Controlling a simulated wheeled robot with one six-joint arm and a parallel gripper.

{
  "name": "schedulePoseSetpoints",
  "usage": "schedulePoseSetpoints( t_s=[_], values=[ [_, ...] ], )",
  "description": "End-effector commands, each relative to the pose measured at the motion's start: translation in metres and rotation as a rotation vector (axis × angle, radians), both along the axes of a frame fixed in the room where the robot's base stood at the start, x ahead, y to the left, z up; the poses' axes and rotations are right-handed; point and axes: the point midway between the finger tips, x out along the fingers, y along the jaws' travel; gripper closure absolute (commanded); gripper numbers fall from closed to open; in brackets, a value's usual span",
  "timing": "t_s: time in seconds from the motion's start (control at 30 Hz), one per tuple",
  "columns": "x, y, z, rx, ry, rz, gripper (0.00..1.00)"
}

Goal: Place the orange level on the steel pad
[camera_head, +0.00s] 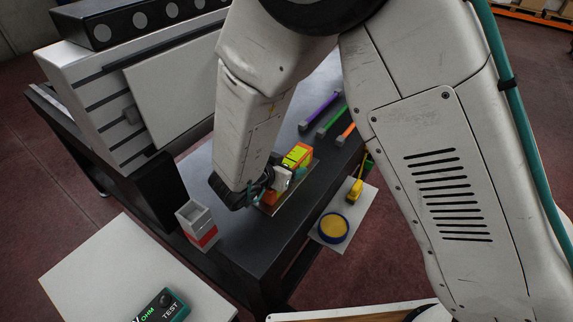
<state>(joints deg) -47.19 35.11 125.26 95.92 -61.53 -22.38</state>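An orange object with a yellow-green face, which looks like the orange level (297,158), is on the dark table at the middle of the view. Its lower-left part is hidden by my gripper (274,184). A thin grey plate with a bright edge, which looks like the steel pad (291,198), lies under or just beside the level. I cannot tell whether the level touches it. My gripper is right at the level, pointing to the right. Its fingers are too small and covered to show whether they are shut on it.
Purple (319,109), green (331,123) and orange (346,134) bars lie behind on the dark table (245,238). A grey-and-red bin (197,225) stands left. A lower shelf right holds a blue-rimmed yellow disc (333,228) and a yellow tool (355,189). A meter (168,305) is front left.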

Motion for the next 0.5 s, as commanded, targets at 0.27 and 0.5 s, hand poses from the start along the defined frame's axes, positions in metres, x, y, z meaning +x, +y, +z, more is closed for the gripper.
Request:
schedulePoseSetpoints(
  t_s=[0.27,0.5],
  values=[
    [0.000,0.000,0.001,0.001,-0.001,0.000,0.33],
    [-0.020,0.017,0.018,0.002,-0.001,0.004,0.33]
  ],
)
